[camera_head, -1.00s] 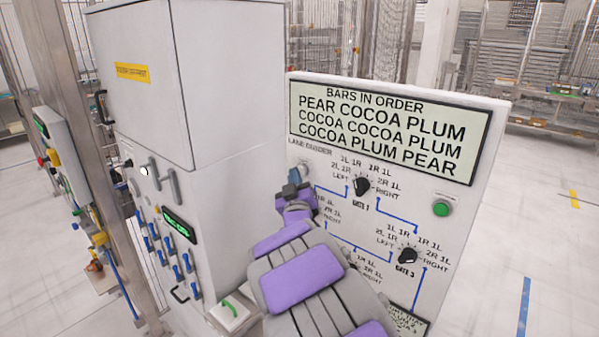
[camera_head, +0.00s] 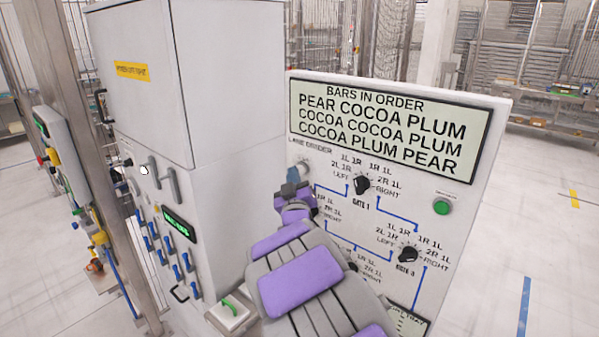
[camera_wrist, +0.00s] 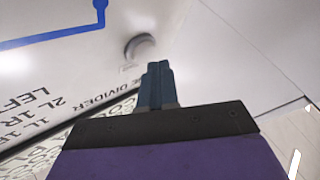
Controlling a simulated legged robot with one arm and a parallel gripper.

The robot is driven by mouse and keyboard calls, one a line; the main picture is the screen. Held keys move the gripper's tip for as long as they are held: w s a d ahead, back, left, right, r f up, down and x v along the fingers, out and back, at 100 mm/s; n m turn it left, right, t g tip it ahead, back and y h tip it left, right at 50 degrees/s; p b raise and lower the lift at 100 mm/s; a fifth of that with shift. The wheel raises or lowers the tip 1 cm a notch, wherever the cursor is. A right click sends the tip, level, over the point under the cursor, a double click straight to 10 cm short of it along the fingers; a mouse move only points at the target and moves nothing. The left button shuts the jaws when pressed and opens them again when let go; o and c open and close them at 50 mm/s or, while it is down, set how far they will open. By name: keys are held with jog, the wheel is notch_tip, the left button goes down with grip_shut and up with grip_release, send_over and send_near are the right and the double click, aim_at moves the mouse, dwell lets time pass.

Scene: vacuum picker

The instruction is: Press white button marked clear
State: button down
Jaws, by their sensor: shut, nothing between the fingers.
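A white panel (camera_head: 470,215) stands in front of me with a screen, black knobs and blue lines. A small pale round button (camera_head: 304,167) sits at its upper left, near the words LANE DIVIDER; in the wrist view it is a whitish round knob-like shape (camera_wrist: 138,45). I cannot read any "clear" label on it. My gripper (camera_head: 293,174) is shut and empty, its blue fingertips (camera_wrist: 153,66) pointing at the panel just beside and below this button. I cannot tell whether they touch it. My arm hides the lower left of the panel.
A green button (camera_head: 441,207) is at the panel's right. A grey cabinet (camera_head: 230,190) stands close on the left, with a white round light or button (camera_head: 144,170), handles and blue switches (camera_head: 178,272). Open floor lies to the right.

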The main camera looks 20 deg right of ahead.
jog(key=shift+s+a, duration=0.15)
jog(key=shift+a, duration=0.1)
jog(key=s+a+b, duration=0.1)
jog(key=a, duration=0.1)
jog(key=s+a+b, duration=0.1)
jog(key=s+a, duration=0.1)
dwell(0.6)
dwell(0.5)
